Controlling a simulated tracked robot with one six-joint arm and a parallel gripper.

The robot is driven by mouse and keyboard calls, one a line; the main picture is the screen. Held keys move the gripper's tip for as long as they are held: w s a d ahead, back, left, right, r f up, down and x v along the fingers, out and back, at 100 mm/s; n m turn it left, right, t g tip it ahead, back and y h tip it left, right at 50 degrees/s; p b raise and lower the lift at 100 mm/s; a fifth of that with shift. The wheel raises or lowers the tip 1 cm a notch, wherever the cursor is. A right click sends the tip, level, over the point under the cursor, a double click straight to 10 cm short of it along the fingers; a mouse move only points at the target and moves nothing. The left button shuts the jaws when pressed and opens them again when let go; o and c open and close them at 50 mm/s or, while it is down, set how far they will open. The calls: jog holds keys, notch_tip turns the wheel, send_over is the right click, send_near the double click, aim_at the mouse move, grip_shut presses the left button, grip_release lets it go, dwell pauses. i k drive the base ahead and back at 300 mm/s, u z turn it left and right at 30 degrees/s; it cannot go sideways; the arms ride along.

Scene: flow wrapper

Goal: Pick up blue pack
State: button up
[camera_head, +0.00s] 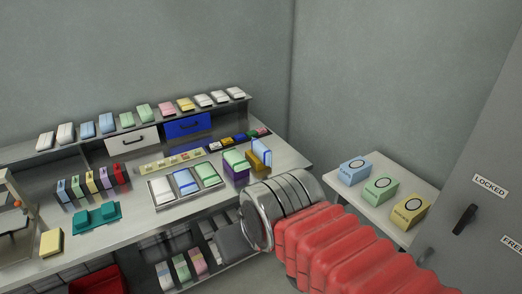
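Several things here are blue, and I cannot tell which is the pack meant. Two light blue packs (96,126) lie on the raised back shelf. A blue-and-white pack (262,151) stands upright at the right end of the bench, just beyond my arm's metal cylinder. Another blue-and-white pack (185,181) lies in the middle of a three-part tray (153,191). A light blue box (355,170) stands on the right side table. My red-sleeved arm fills the lower right. My gripper's fingers do not show.
The steel bench (150,226) holds upright coloured packs (91,181), a teal holder (97,217) and a purple box (236,167). Green and yellow boxes (411,210) share the side table (378,218). A grey cabinet (480,150) with a handle stands at right.

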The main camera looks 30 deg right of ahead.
aim_at(259, 148)
jog(key=i, duration=0.9)
jog(key=u, duration=0.05)
